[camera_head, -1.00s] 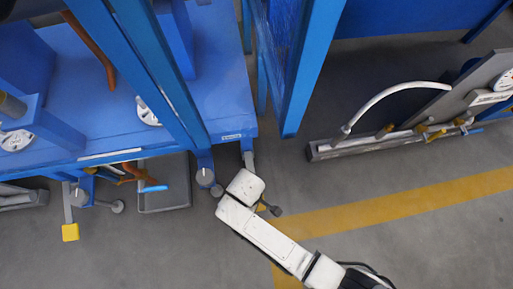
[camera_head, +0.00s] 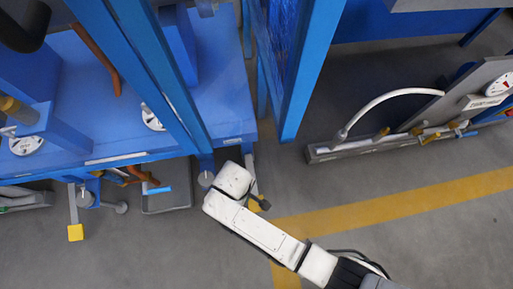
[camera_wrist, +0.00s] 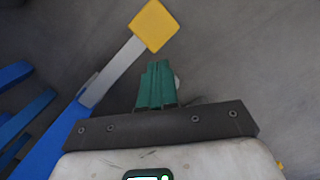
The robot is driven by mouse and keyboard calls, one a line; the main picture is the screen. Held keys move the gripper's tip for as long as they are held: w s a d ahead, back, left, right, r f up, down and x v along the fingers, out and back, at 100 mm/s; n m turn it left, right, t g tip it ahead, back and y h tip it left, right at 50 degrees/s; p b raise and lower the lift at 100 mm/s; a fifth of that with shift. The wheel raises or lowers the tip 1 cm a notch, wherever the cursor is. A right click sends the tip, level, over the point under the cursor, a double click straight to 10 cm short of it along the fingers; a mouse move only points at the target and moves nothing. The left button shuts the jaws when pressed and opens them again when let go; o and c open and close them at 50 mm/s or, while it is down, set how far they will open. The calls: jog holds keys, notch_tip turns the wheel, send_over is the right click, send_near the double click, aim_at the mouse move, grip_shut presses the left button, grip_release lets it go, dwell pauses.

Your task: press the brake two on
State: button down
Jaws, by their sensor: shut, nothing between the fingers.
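A brake pedal with a yellow square pad (camera_wrist: 154,25) on a grey lever shows at the top of the wrist view. Its lever runs down left to a blue part. My gripper (camera_wrist: 157,70) has green fingers, shut and empty, just below and near the pad in the picture; I cannot tell whether they touch. Another yellow pedal (camera_head: 75,232) hangs at the far left. No label tells which is brake two.
A blue machine frame (camera_head: 130,130) stands above my wrist in the head view. A grey tray (camera_head: 166,204) lies to the left. A grey panel with a white hose (camera_head: 390,95) stands to the right. The floor around the yellow line (camera_head: 400,198) is clear.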

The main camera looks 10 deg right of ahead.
notch_tip(320, 180, up, 6)
jog(key=p, duration=0.2)
jog(key=shift+w+a+r+p, duration=0.2)
jog(key=shift+a+r+p, duration=0.05)
jog(key=shift+p, duration=0.05)
